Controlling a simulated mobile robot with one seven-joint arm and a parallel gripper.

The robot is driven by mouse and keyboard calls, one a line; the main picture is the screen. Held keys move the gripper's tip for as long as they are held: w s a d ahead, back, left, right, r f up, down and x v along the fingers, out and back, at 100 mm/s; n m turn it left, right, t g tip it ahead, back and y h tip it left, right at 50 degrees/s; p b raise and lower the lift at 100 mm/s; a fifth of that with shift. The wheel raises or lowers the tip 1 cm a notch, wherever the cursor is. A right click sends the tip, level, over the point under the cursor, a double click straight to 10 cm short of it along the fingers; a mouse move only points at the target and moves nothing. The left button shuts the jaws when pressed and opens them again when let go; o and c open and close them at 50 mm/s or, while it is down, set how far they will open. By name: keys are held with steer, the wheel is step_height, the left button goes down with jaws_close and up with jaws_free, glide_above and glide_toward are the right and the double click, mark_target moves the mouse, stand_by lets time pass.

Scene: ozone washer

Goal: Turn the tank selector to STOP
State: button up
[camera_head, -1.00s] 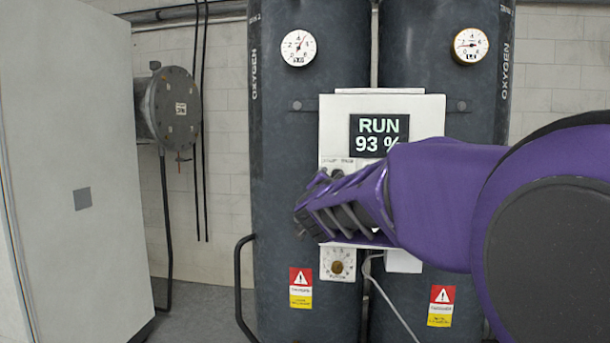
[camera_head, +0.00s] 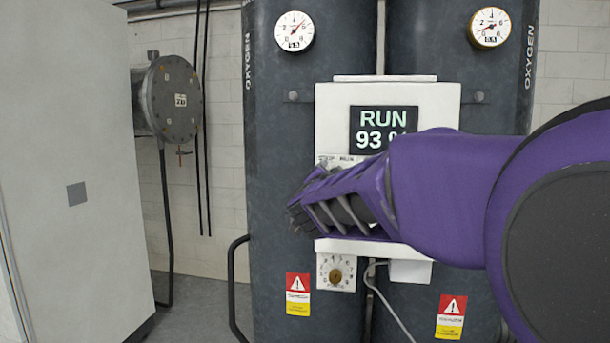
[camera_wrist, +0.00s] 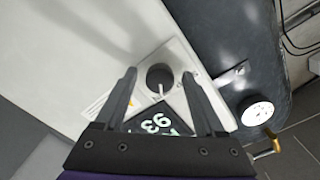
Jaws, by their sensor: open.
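The control panel (camera_head: 440,110) is a white box on the two dark oxygen tanks, with a display (camera_head: 384,129) reading RUN and 93 %. In the wrist view a dark round knob (camera_wrist: 160,76) with a light pointer bar sits on the panel beside the display (camera_wrist: 155,122). It looks like the tank selector, but its position labels cannot be read there. My gripper (camera_wrist: 158,72) is open, its two fingers on either side of the knob in the picture; contact cannot be told. In the head view my purple gripper (camera_head: 300,208) covers the panel's lower part and hides this knob.
A small box with a brass knob (camera_head: 336,275) and numbered dial hangs below the panel. Round gauges (camera_head: 294,32) (camera_head: 490,27) sit on the tanks. A grey cabinet (camera_head: 70,130) stands at left, and a black handrail (camera_head: 233,290) stands beside the left tank.

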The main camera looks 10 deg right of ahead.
steer(key=shift+w, duration=0.25)
jaws_close()
stand_by(0.3)
